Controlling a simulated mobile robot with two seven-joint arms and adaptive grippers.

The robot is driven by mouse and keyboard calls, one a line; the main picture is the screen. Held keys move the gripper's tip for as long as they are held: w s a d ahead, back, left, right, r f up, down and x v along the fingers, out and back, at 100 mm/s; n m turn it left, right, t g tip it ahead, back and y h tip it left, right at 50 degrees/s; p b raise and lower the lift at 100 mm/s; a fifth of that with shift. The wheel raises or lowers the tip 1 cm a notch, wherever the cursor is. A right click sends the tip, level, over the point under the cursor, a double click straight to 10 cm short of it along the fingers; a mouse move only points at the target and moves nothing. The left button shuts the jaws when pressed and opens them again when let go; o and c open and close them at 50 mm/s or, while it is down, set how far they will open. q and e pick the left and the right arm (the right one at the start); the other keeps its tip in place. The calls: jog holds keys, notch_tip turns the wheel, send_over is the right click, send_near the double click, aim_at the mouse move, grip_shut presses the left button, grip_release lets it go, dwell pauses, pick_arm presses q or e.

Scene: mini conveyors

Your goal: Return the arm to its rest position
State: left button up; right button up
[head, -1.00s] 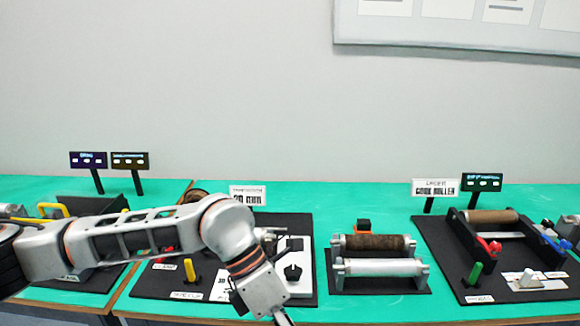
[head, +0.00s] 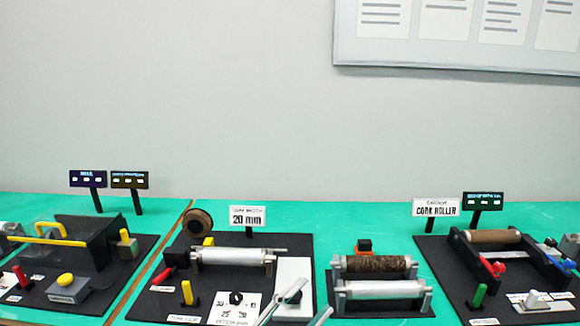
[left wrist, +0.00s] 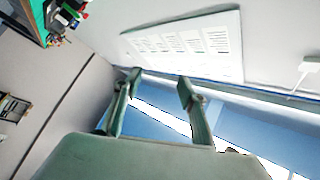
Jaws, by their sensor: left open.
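My left gripper (head: 316,297) shows only as two fingers at the bottom edge of the head view, in front of the middle station. The fingers are apart with nothing between them. In the left wrist view the fingers (left wrist: 160,78) are also spread and empty, with the wall board and a blue surface beyond them. The rest of my left arm is out of the head view. My right gripper is in neither view.
A green table carries the middle conveyor station (head: 232,257) with a pale roller, a stand with a cork and a white roller (head: 375,290), a cork roller station (head: 493,236) at right and a yellow-handled station (head: 90,240) at left.

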pick_arm(q)
jog(key=s+a+f+n+y, duration=0.1)
jog(key=a+f+n+y, duration=0.5)
jog(key=f, duration=0.4)
jog(key=s+a+f+n+y, duration=0.1)
jog(key=a+f+n+y, duration=0.35)
jog(key=a+f, duration=0.4)
jog(key=s+a+f+n+g+y, duration=0.1)
jog(key=s+a+f, duration=0.3)
jog(key=f, duration=0.4)
jog(key=s+a+f+n+g+y, duration=0.2)
jog(key=s+a+f+n+y, duration=0.1)
jog(key=s+f, duration=0.4)
jog(key=shift+s+a+f+g, duration=0.3)
jog(key=shift+a+f, duration=0.55)
jog(key=shift+a, duration=0.05)
jog(key=shift+n, duration=0.25)
